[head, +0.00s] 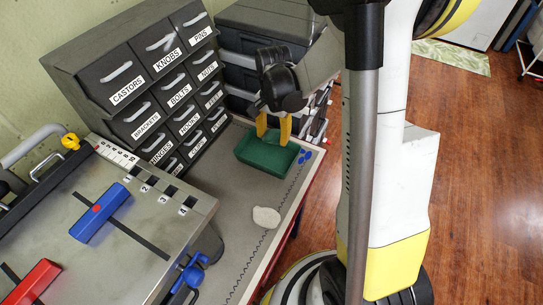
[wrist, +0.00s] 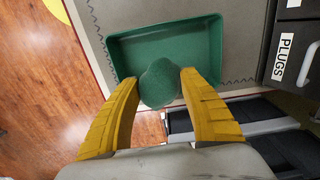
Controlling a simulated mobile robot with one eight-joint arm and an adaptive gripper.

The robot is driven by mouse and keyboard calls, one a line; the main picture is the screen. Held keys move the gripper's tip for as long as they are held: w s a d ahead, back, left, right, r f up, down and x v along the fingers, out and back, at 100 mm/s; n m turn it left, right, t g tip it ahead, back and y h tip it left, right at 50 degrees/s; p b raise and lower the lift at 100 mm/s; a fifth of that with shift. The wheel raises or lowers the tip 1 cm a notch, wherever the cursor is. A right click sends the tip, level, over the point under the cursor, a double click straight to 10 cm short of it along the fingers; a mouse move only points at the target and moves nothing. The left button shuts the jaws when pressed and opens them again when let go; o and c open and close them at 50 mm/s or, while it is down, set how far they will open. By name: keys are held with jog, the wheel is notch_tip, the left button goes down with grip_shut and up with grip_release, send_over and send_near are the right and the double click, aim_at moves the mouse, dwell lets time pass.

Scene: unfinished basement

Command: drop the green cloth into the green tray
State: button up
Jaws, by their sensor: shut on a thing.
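My gripper (wrist: 160,88) has yellow fingers, shut on the green cloth (wrist: 159,84), a rounded green bundle between the fingertips in the wrist view. The green tray (wrist: 115,45) lies just beyond and below the cloth there, and the cloth overlaps the tray's near edge in the picture. In the head view my gripper (head: 273,127) points down at the back part of the green tray (head: 268,157), which lies on the grey bench top. The cloth cannot be made out clearly in the head view. How high the cloth is above the tray is hard to tell.
A labelled drawer cabinet (head: 150,85) stands left of the tray. Dark stacked cases (head: 235,50) stand behind it. A whitish flat lump (head: 266,217) lies on the bench in front of the tray. A metal fixture with a blue block (head: 100,212) fills the left.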

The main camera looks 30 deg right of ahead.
jog(key=o, duration=1.3)
jog(key=shift+c, duration=0.2)
jog(key=shift+r, duration=0.1)
notch_tip(320, 180, up, 12)
jog(key=s+a+r+n+t, duration=0.2)
jog(key=s+a+n+t, duration=0.1)
jog(key=s+a+n, duration=0.2)
jog(key=s+a+r+n+t, duration=0.3)
jog(key=s+a+n+t, duration=0.1)
jog(key=s, duration=0.4)
jog(key=shift+s+a+n, duration=0.35)
jog(key=shift+a+n, duration=0.15)
jog(key=shift+n, duration=0.6)
